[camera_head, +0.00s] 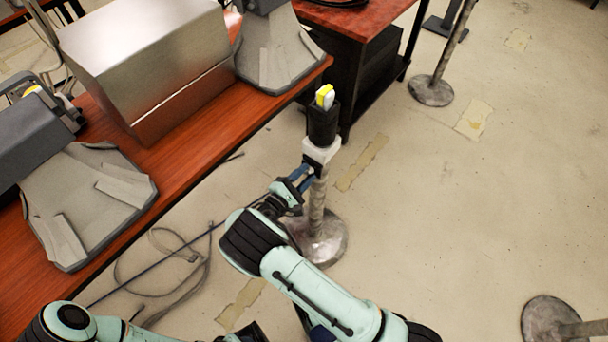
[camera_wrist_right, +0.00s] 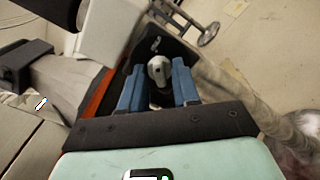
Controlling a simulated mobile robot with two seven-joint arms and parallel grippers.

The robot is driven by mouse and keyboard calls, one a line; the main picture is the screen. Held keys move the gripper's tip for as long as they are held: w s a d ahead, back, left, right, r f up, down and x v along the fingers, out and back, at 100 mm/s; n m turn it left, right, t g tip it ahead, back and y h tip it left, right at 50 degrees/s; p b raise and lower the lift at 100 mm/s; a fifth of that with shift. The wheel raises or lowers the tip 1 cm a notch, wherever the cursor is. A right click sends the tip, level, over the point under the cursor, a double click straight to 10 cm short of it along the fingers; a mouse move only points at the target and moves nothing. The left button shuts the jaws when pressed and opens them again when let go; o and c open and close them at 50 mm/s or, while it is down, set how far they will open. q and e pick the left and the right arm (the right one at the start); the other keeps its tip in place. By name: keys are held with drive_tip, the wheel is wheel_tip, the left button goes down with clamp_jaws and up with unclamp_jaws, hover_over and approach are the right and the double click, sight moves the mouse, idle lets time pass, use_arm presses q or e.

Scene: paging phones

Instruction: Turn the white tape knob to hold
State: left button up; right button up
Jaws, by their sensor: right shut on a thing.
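A pale grey-white knob (camera_wrist_right: 158,70) sticks out from a dark plate (camera_wrist_right: 176,50) in the right wrist view. My right gripper (camera_wrist_right: 158,78) has its blue fingers on either side of the knob and is shut on it. In the head view, the right gripper (camera_head: 304,177) is at the white block (camera_head: 327,150) near the top of a post (camera_head: 317,203). A black box with a yellow and white top (camera_head: 325,96) sits above the block. The knob's setting and any hold mark cannot be read. My left gripper is not clearly in view.
A red-brown table (camera_head: 205,133) with a metal case (camera_head: 145,60) and grey devices stands at left. A loose strap (camera_head: 180,290) lies on the floor. Other post bases (camera_head: 431,90) stand to the right, with free floor between.

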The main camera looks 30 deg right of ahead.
drive_tip(key=o, duration=0.7)
drive_tip(key=shift+a, duration=0.1)
drive_tip(key=v, duration=1.3)
drive_tip(key=shift+s+a+f, duration=0.1)
drive_tip(key=shift+s, duration=0.05)
